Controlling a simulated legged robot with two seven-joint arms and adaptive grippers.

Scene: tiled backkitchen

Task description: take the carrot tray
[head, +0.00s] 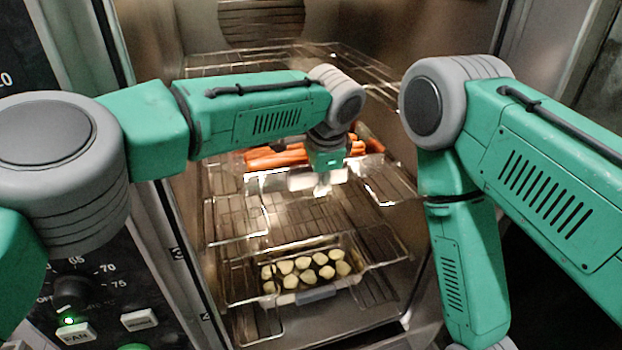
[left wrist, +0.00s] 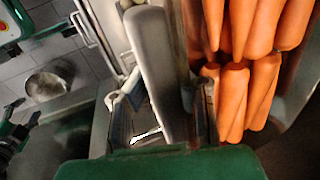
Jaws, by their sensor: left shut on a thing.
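The carrot tray (head: 302,181), filled with orange carrots (head: 277,160), sits on an upper rack inside the open oven, partly hidden behind my left arm. My left gripper (head: 322,186) is at the tray's front edge. In the left wrist view, the left gripper's fingers (left wrist: 165,112) stand on either side of the tray's pale grey front handle (left wrist: 152,60) and are shut on it. Carrots (left wrist: 245,60) lie just to the right of the handle there. My right arm hangs at the right in the head view, with its gripper out of frame.
A tray of pale potatoes (head: 308,293) sits on a lower rack. Wire racks (head: 235,220) line the oven. The control panel with knobs (head: 70,292) is at the lower left. In the left wrist view, a round metal object (left wrist: 46,86) stands on the tiled floor.

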